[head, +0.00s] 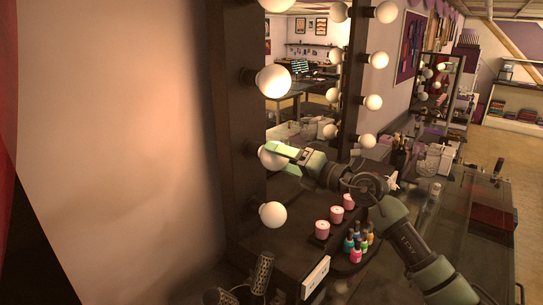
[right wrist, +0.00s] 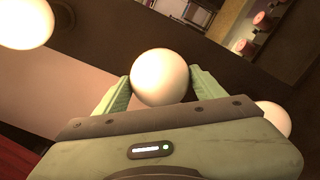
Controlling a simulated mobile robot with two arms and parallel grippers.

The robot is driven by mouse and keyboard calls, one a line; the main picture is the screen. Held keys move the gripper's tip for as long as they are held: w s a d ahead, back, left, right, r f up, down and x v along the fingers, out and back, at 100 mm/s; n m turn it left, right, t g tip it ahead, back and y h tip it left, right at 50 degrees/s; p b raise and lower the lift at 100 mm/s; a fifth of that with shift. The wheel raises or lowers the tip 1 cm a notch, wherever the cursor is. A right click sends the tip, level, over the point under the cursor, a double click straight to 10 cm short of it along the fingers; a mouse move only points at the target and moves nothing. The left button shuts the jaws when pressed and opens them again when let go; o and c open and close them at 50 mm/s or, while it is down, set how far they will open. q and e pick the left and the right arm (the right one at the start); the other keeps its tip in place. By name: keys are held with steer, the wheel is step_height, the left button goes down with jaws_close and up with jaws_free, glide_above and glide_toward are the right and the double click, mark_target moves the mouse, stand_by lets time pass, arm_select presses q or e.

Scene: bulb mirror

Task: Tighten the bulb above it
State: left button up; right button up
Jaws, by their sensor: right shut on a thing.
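A dark mirror frame (head: 239,130) carries a column of round white bulbs. My right gripper (head: 277,153) is shut on one bulb (head: 266,157) low in this column. In the right wrist view this bulb (right wrist: 160,76) sits between the two green fingers of my gripper (right wrist: 160,87), which touch or nearly touch its sides. Its base is hidden behind the globe. One bulb is above it (head: 272,81) and one is below it (head: 272,214). My left gripper is not in view.
Below my right arm stand pink jars (head: 336,214), several nail polish bottles (head: 356,250) and a white card (head: 315,277). Dark textured objects (head: 262,272) stand near the bottom edge. The mirror glass (head: 300,110) is just right of the frame. The pale wall on the left is bare.

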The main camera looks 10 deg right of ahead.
steer(key=shift+r+m+p, duration=0.1)
steer(key=shift+m+p, duration=0.5)
steer(key=shift+p, duration=0.05)
steer(key=m, duration=0.3)
steer(key=shift+m, duration=0.5)
steer(key=m, duration=0.4)
steer(key=shift+m, duration=0.5)
steer(key=m, duration=0.4)
steer(key=shift+m, duration=0.4)
